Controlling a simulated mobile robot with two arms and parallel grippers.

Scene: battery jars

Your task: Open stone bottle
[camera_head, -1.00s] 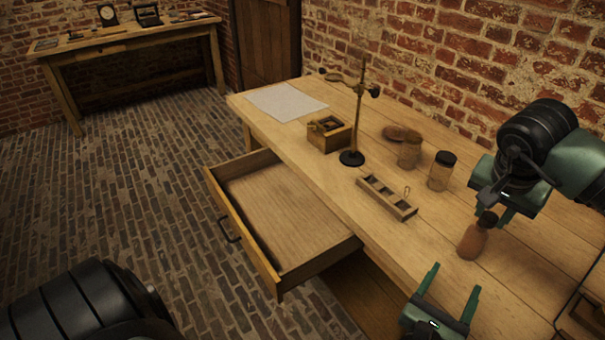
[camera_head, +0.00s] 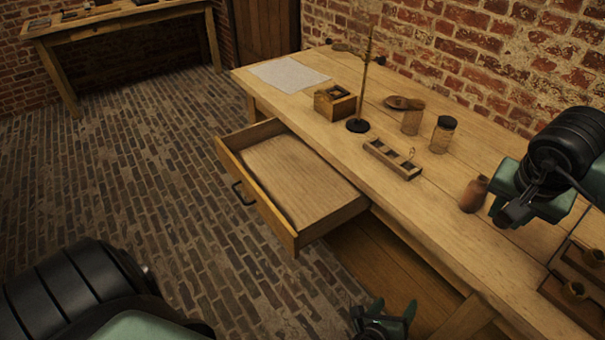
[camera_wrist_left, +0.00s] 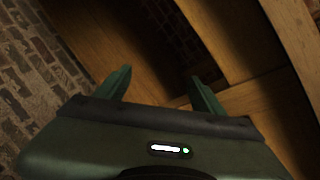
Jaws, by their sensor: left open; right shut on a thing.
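The stone bottle (camera_head: 473,196) is a small reddish-brown jar standing upright on the table at the right of the head view. No dark stopper shows on its neck. My right gripper (camera_head: 502,214) is just right of the bottle, shut on a small dark thing that looks like the stopper; the thing is mostly hidden by the fingers. My left gripper (camera_head: 383,312) is low in front of the table, beside its underside. In the left wrist view my left gripper (camera_wrist_left: 160,85) is open and empty, facing wooden boards.
An open, empty drawer (camera_head: 290,235) juts from the table front. A wooden rack (camera_head: 392,159), glass jar (camera_head: 411,122), lidded jar (camera_head: 443,134), stand (camera_head: 358,125) and small wooden box (camera_head: 334,103) stand further left. Another wooden box (camera_head: 575,270) is at the right edge.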

